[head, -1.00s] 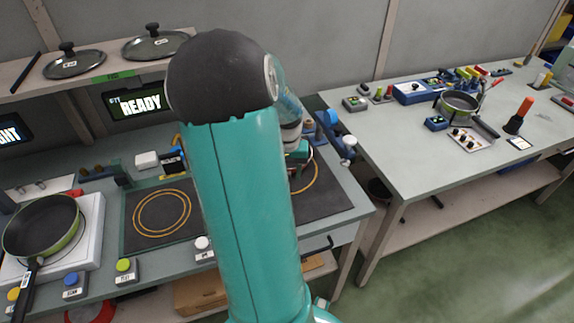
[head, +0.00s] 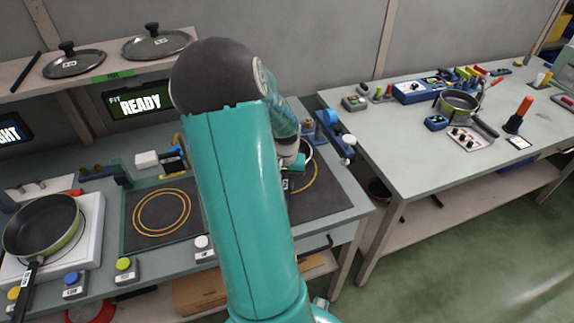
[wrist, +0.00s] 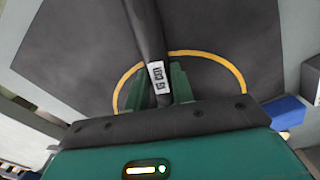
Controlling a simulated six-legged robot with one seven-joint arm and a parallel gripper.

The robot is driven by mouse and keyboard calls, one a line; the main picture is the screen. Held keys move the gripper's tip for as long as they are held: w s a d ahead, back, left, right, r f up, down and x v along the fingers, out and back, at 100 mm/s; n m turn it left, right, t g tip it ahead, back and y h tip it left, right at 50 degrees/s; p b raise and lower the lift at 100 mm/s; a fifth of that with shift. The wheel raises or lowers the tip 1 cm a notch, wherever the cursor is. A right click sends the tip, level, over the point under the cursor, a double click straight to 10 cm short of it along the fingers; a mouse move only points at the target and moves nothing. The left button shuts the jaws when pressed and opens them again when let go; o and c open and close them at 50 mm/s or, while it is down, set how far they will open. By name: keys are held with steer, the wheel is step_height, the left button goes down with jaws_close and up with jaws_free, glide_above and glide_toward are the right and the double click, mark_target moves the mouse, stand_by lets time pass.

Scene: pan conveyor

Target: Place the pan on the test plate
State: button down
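My gripper (wrist: 157,85) has its two green fingers on either side of a black handle (wrist: 147,35) with a white label, and looks shut on it. The handle runs out of the top of the wrist view. The body of the pan it belongs to is outside that view and mostly hidden by my arm in the head view. Below the handle is a dark plate (wrist: 75,50) with a yellow ring. In the head view this right-hand plate (head: 325,195) is partly behind my arm. A second dark ringed plate (head: 162,212) lies bare to its left. I cannot read which is the test plate.
Another pan (head: 42,225) sits on a white scale (head: 92,225) at the left. Buttons (head: 124,265) line the front edge. Lids (head: 155,41) lie on the shelf above. A screen (head: 138,102) reads READY. The right table (head: 400,160) holds a small pan (head: 460,102) and tools.

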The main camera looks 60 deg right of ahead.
steer(key=shift+r, duration=0.1)
steer(key=shift+w+d+r, duration=0.1)
steer(key=shift+r, duration=0.4)
step_height(320, 180, up, 2)
steer(key=shift+r, duration=0.2)
steer(key=s+a+r, duration=0.1)
steer(key=r, duration=0.1)
steer(key=a+r, duration=0.2)
steer(key=s+a+r, duration=0.1)
steer(key=shift+s+a+r, duration=0.3)
steer(key=shift+s+r, duration=0.05)
steer(key=shift+r, duration=0.05)
steer(key=s+a+r, duration=0.3)
steer(key=s+a, duration=0.1)
steer(key=a, duration=0.3)
steer(key=shift+s+a+r, duration=0.25)
steer(key=shift+a+r, duration=0.05)
steer(key=shift+r, duration=0.05)
steer(key=shift+s, duration=0.15)
